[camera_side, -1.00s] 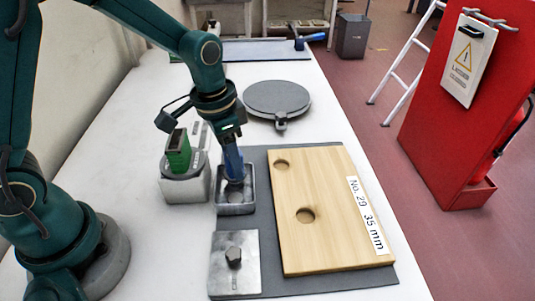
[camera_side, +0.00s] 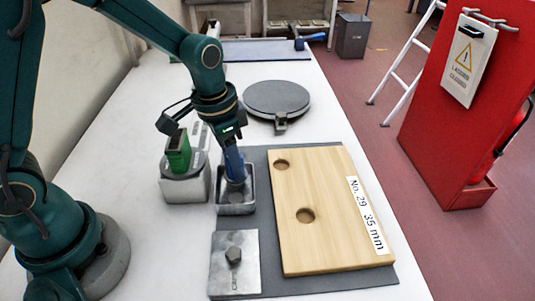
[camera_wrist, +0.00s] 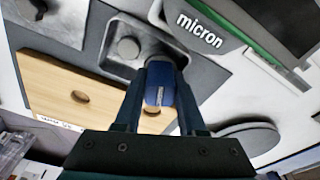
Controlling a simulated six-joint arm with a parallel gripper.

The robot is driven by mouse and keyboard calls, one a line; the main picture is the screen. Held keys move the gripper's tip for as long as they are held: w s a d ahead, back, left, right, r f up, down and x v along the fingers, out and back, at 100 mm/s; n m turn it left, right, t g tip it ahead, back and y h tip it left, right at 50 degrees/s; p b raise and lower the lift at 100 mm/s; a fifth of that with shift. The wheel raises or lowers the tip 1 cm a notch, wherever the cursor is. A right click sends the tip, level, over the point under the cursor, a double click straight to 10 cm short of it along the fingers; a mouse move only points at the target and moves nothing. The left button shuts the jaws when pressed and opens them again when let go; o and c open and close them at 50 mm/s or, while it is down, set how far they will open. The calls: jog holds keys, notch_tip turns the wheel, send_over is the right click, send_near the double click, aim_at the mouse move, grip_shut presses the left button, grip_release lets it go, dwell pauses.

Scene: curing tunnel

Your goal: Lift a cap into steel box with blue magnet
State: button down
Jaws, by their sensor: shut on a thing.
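My gripper (camera_side: 230,146) is shut on the blue magnet (camera_side: 234,165), which points down at the open steel box (camera_side: 236,209). The magnet also shows between my fingers in the wrist view (camera_wrist: 160,86). Its lower end is at or just inside the box opening; I cannot tell whether it touches anything. In the wrist view the steel box (camera_wrist: 148,34) lies behind the magnet, with a round grey shape (camera_wrist: 128,47) in it that looks like a cap. No cap is clearly seen on the magnet's tip.
A wooden board (camera_side: 325,215) with two round holes lies right of the box. A steel plate with a bolt (camera_side: 220,272) lies in front. A green gauge on a stand (camera_side: 178,152) is close on the left. A grey disc (camera_side: 277,98) lies behind.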

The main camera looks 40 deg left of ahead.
jog(key=shift+s, duration=0.1)
dwell(0.3)
jog(key=shift+r, duration=3.45)
